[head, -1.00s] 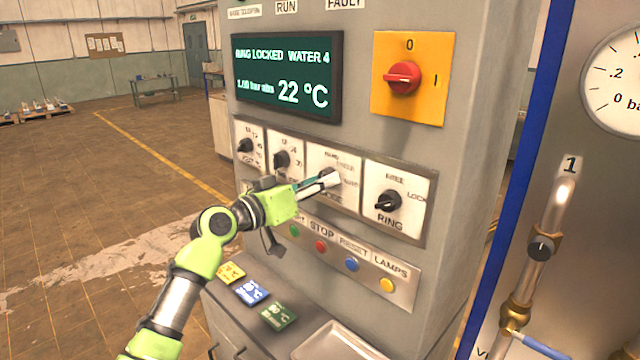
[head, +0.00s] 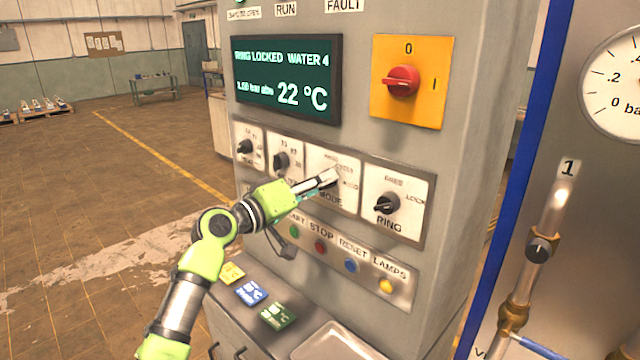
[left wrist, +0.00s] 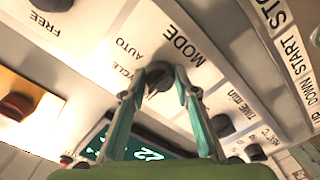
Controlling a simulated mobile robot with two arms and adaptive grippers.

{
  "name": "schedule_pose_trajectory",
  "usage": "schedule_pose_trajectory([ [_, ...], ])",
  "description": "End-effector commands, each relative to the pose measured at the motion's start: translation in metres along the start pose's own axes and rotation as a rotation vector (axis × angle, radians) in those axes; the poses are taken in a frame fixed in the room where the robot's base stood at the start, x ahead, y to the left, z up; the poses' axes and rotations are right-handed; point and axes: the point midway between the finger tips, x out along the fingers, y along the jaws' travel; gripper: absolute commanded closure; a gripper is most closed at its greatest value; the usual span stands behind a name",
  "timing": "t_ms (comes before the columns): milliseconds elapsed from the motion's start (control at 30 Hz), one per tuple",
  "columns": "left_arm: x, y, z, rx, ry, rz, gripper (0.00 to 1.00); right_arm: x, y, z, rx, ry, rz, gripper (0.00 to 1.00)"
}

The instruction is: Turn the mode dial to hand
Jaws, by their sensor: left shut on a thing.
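The mode dial (left wrist: 158,76) is a small dark knob on a white plate (head: 350,203) marked MODE, third in the row of dials. My left gripper (head: 330,178) reaches it from the left and hides the knob in the head view. In the left wrist view the two fingers (left wrist: 158,88) are shut on the knob, one on each side. The words CYCLE and AUTO are readable beside the knob there. I cannot tell which mark its pointer faces. My right gripper is in neither view.
The ring dial (head: 387,204) is just right of the mode plate, with two more dials on the left. Several coloured push buttons (head: 351,265) sit below. A red switch (head: 402,81) and a screen (head: 287,80) reading RING LOCKED are above. A gauge and pipe (head: 538,250) stand right.

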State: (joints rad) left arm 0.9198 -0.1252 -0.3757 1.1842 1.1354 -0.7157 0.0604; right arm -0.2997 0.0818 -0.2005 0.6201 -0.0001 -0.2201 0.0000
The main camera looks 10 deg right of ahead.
Motion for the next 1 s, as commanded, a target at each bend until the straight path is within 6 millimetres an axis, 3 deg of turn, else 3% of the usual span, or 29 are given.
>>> schedule_pose_trajectory([
  [233,0.0,0.0,-0.001,-0.003,0.002,0.001,0.94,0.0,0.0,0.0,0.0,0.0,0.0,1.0],
  [267,0.0,0.0,-0.001,-0.003,0.002,0.001,0.64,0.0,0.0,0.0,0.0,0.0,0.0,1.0],
  [300,0.0,0.0,-0.001,-0.003,0.002,0.001,0.55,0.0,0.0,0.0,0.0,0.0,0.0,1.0],
  [733,-0.004,-0.001,0.0,-0.001,0.0,0.0,0.55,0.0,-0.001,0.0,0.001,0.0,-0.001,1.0],
  [1000,-0.041,-0.002,0.0,0.0,0.002,-0.001,0.55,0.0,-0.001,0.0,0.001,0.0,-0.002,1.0],
])
